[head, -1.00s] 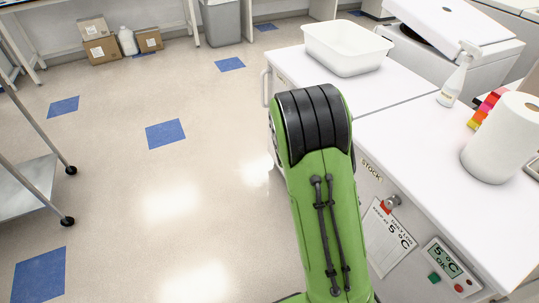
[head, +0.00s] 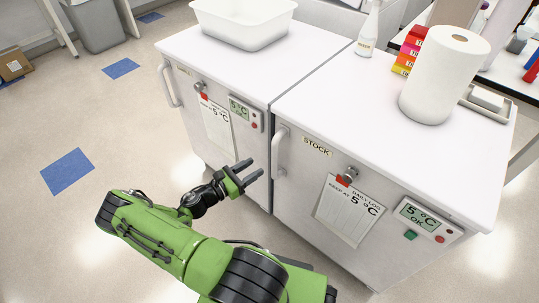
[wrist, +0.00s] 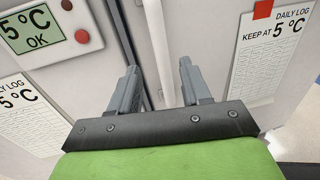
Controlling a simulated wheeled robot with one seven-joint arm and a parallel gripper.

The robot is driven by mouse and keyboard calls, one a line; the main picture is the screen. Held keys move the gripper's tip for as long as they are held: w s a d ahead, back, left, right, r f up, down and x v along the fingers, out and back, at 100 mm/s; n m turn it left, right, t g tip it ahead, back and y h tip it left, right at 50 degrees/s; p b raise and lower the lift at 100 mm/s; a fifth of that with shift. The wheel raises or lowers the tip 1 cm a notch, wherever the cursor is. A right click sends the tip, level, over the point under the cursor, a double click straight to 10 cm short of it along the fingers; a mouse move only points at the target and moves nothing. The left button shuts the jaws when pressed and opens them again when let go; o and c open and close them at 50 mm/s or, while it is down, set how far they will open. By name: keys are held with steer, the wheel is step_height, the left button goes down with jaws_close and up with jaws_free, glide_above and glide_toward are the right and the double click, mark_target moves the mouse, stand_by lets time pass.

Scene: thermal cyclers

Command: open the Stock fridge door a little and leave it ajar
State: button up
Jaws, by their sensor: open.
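The Stock fridge (head: 305,210) is a white under-counter unit with a STOCK label (head: 317,147). Its door looks shut. Its pale vertical handle (head: 281,152) is at the door's left edge. My gripper (head: 257,170) is open and empty, just left of the handle's lower part in the head view; they look apart. In the wrist view my gripper's two fingers (wrist: 158,85) are spread and point at the fridge fronts. A pale upright strip (wrist: 155,45) shows between them; I cannot tell whether it is the handle or a door edge.
A second fridge (head: 178,115) with its own handle (head: 168,86) stands to the left. A white tub (head: 245,28), a spray bottle (head: 368,30) and a paper roll (head: 440,85) stand on the tops. A daily log (head: 348,212) hangs on the Stock door.

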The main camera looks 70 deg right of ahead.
mark_target(275, 155)
steer(key=b+x, duration=0.2)
steer(key=x, duration=0.8)
steer(key=shift+d+f, duration=0.1)
jaws_close()
